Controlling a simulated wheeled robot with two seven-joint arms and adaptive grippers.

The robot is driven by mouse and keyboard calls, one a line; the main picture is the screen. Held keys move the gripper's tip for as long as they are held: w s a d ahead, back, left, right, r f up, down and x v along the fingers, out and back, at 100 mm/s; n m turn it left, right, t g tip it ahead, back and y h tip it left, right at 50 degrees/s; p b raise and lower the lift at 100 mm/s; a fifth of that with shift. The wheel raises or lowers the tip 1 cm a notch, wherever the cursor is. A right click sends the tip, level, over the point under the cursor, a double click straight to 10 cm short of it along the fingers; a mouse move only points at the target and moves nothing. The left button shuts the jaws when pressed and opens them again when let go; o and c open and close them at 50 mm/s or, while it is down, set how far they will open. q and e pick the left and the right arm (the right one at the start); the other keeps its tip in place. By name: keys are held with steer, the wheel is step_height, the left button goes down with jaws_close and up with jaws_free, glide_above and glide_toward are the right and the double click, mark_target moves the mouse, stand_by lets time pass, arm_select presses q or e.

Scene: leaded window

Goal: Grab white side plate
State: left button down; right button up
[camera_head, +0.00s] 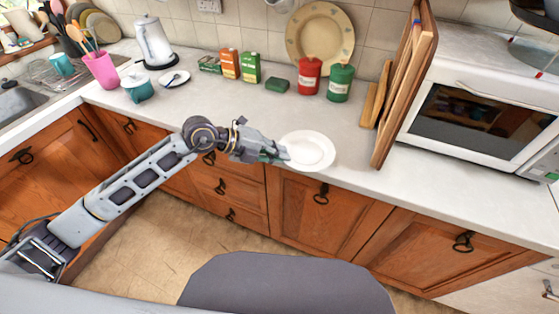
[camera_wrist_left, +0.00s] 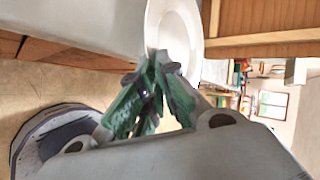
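The white side plate (camera_head: 312,149) is at the front edge of the counter in the head view, seen from above. I cannot tell whether it rests on the counter or is slightly raised. My left gripper (camera_head: 284,152) reaches it from the left, at its left rim. In the left wrist view the green fingers of my left gripper (camera_wrist_left: 160,64) come together at their tips on the rim of the plate (camera_wrist_left: 183,25). The fingertips hide that part of the rim. My right gripper does not show.
A wooden board (camera_head: 408,88) stands right of the plate, beside a white microwave (camera_head: 478,115). Behind are a red canister (camera_head: 309,78), a green canister (camera_head: 340,84) and a large cream plate (camera_head: 320,35) against the tiles. The counter left of the plate is clear.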

arm_select(q)
step_height(320, 180, up, 6)
steer(key=shift+f, duration=0.25)
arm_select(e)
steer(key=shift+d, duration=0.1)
